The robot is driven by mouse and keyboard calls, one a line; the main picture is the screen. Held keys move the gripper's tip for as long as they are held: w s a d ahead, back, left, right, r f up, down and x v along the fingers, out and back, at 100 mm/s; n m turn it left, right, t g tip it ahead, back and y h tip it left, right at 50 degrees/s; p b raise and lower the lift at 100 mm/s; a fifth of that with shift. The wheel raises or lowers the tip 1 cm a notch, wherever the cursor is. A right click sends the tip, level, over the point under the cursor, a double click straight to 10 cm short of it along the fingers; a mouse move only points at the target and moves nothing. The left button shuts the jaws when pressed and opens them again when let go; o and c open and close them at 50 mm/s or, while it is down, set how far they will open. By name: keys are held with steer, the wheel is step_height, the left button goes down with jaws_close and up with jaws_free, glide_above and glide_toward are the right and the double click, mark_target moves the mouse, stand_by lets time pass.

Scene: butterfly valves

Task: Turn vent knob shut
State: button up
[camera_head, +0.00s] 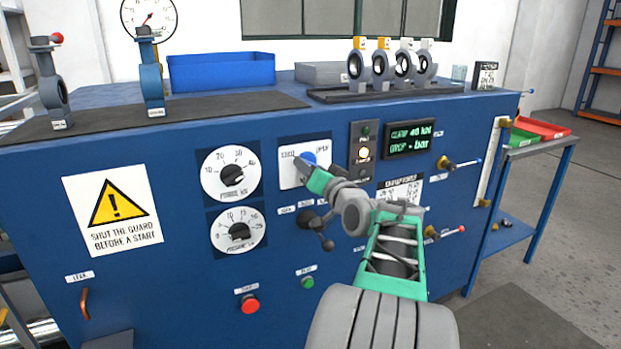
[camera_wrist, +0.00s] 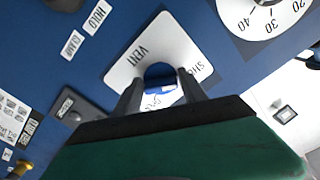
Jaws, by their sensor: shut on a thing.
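The vent knob (camera_head: 309,158) is blue and sits on a white plate (camera_head: 289,179) on the front of the blue cabinet. In the head view, lettering is on both sides of the knob, partly hidden by my gripper. In the wrist view the plate (camera_wrist: 181,37) reads VENT on the left and a partly covered SHUT on the right. My gripper (camera_head: 304,165) is at the plate, its fingers (camera_wrist: 159,89) on both sides of the knob (camera_wrist: 158,71) and shut on it. Which way the knob points I cannot tell.
Two white dials, force (camera_head: 231,172) and pressure (camera_head: 238,231), are left of the plate. A lamp panel (camera_head: 364,151) and a green display (camera_head: 408,138) are to the right. A black handle (camera_head: 318,228) sits below my gripper, with red (camera_head: 250,304) and green (camera_head: 307,282) buttons lower down.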

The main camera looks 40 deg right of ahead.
stand_by(0.4)
steer(key=o, duration=1.2)
steer(key=shift+o, duration=0.2)
steer(key=v, duration=0.7)
steer(key=shift+s+a, duration=0.2)
steer(key=shift+s, duration=0.2)
steer(key=shift+r+p, duration=0.1)
steer(key=shift+p, duration=0.2)
